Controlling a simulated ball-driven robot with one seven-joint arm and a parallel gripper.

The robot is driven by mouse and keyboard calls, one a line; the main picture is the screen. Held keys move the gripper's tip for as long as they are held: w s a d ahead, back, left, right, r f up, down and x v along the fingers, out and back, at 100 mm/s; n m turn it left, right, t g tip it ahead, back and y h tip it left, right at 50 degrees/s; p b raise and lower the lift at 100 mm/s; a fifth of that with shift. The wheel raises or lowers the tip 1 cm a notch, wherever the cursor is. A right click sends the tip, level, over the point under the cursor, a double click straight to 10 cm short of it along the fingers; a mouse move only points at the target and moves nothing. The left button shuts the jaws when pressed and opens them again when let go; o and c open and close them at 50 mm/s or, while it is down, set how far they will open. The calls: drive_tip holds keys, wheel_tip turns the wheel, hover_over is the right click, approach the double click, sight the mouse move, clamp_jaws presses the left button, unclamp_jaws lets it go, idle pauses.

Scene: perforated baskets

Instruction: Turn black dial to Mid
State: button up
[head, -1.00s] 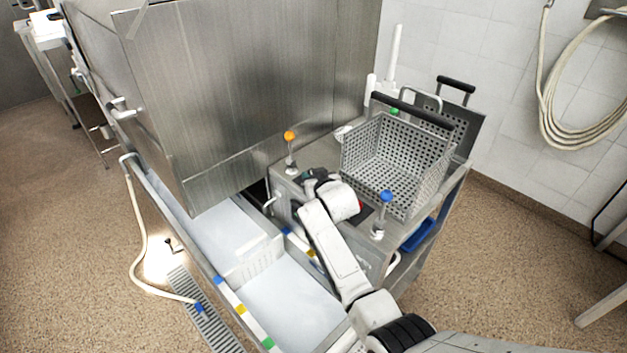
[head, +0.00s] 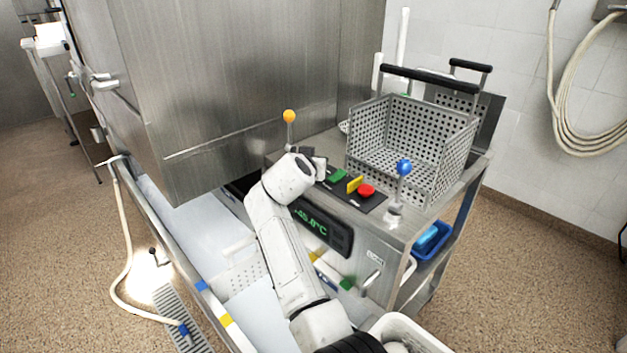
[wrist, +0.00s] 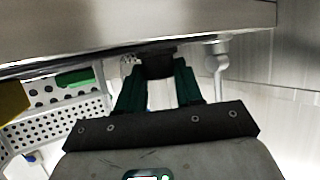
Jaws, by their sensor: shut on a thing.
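In the wrist view, the black dial (wrist: 158,64) sits against the metal counter, between the two dark green fingers of my gripper (wrist: 157,75). The fingers are shut on it from both sides. Its pointer and the Mid marking cannot be made out. In the head view, my gripper (head: 318,167) is at the left end of the control panel (head: 376,203), on the counter top. My white wrist hides most of the gripper and the dial there.
A green switch (head: 338,175), yellow lever (head: 355,184) and red button (head: 367,190) lie just right of my gripper. A perforated basket (head: 411,145) stands behind. A steel hood (head: 230,80) rises left.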

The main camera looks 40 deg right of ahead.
drive_tip(key=m+g+b, duration=0.1)
drive_tip(key=b, duration=0.2)
drive_tip(key=m+g+h+b, duration=0.1)
drive_tip(key=m+g+b, duration=0.1)
drive_tip(key=b, duration=0.1)
drive_tip(key=shift+w+a+f+h, duration=0.1)
drive_tip(key=shift+w+f+h, duration=0.1)
drive_tip(key=shift+f+h, duration=0.1)
drive_tip(key=shift+r+m+g+h+b, duration=0.15)
drive_tip(key=shift+m+g+h+b, duration=0.25)
drive_tip(key=shift+m+g+b, duration=0.65)
drive_tip(key=shift+w+r+g+b, duration=0.1)
drive_tip(key=shift+g+b, duration=0.3)
drive_tip(key=shift+g, duration=0.05)
drive_tip(key=o, duration=1)
drive_tip(key=shift+o, duration=0.2)
drive_tip(key=shift+a, duration=0.1)
